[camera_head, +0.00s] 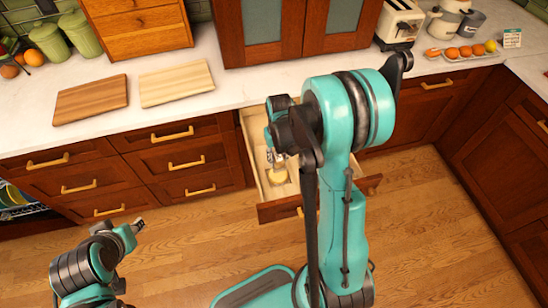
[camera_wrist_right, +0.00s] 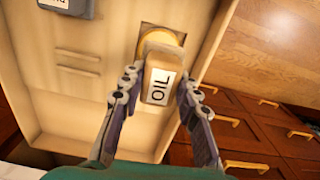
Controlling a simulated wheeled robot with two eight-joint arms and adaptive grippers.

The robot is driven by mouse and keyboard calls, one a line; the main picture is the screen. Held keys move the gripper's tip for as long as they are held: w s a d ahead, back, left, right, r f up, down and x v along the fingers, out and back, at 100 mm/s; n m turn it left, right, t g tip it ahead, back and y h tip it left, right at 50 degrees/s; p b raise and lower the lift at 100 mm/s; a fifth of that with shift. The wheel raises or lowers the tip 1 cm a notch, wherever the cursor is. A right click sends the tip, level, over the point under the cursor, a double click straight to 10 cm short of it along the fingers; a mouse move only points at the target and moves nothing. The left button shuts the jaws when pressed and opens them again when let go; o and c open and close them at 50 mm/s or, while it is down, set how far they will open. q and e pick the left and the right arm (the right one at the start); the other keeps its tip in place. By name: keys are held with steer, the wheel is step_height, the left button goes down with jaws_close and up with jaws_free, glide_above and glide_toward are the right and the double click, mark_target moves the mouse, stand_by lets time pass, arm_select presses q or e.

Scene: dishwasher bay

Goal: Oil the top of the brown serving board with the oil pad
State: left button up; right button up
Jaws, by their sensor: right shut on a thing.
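The brown serving board (camera_head: 90,99) lies flat on the counter at the left, beside a paler board (camera_head: 177,83). My right gripper (camera_head: 279,157) reaches down into the open drawer (camera_head: 287,208). In the right wrist view its two fingers (camera_wrist_right: 158,95) are shut on the oil pad (camera_wrist_right: 158,82), a tan block with a white OIL label. A round yellow thing (camera_wrist_right: 166,36) shows just beyond the pad in the drawer; I cannot tell whether they touch. My left gripper (camera_head: 138,226) is over the floor at lower left, too small to read its fingers.
A grey labelled block (camera_wrist_right: 68,4) also lies in the drawer. Green canisters (camera_head: 65,38) and a wooden drawer box (camera_head: 138,30) stand behind the boards. The counter in front of the cabinet (camera_head: 265,88) is clear.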

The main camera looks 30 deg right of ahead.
mark_target(278, 168)
steer(key=shift+d+f+b, duration=0.15)
steer(key=shift+f+b, duration=0.25)
steer(key=shift+f, duration=0.2)
steer(key=shift+f+b, duration=1.65)
steer(key=shift+f, duration=0.7)
steer(key=shift+f+b, duration=0.45)
steer(key=shift+f, duration=0.05)
steer(key=shift+r+p, duration=2.3)
steer(key=shift+r, duration=1.2)
